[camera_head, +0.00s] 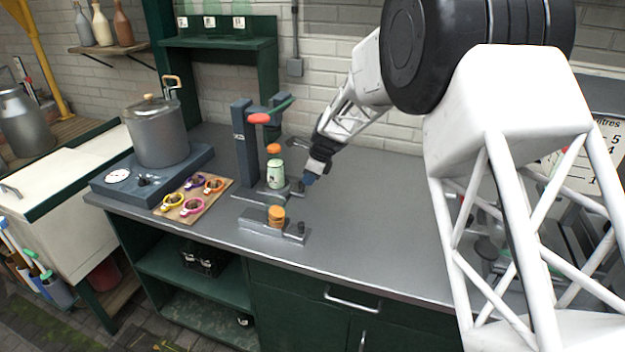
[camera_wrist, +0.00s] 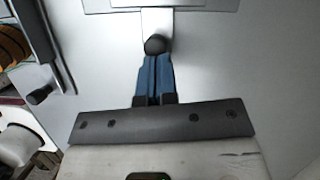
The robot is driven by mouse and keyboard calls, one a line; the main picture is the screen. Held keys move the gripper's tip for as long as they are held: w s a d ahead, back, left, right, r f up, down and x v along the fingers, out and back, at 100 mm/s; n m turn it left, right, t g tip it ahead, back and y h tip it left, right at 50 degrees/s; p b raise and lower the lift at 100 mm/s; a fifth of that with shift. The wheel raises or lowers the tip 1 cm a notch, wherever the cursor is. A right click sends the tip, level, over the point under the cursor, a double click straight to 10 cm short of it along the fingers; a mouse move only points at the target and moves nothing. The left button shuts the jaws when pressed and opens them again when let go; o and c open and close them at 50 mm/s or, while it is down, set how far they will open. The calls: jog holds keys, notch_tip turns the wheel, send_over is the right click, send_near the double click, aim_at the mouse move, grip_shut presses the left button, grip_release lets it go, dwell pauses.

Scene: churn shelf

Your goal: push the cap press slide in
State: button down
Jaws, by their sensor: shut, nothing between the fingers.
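The cap press (camera_head: 243,140) is a dark upright stand on the counter with a red-ended lever. At its foot is a pale metal slide (camera_wrist: 157,22) with a round dark knob (camera_wrist: 155,45) on its near end. A pale green bottle (camera_head: 276,175) with an orange top stands upright at the press base. My gripper (camera_head: 308,180) is to the right of the bottle, low over the counter. In the wrist view its blue fingers (camera_wrist: 155,62) are together and empty, with their tips right at the knob. I cannot tell whether they touch it.
A second metal fixture (camera_head: 262,231) with orange caps (camera_head: 277,215) and its own knob (camera_head: 301,227) stands in front. A board of coloured rings (camera_head: 190,208) and a pot (camera_head: 157,135) are to the left. The counter (camera_head: 365,225) is clear to the right.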

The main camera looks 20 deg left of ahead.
jog(key=shift+s+f, duration=0.1)
jog(key=shift+f, duration=0.05)
jog(key=shift+d, duration=0.7)
jog(key=d, duration=0.2)
jog(key=w+d, duration=0.1)
jog(key=shift+r, duration=0.4)
jog(key=v, duration=0.9)
jog(key=shift+r, duration=0.3)
jog(key=shift+s, duration=0.1)
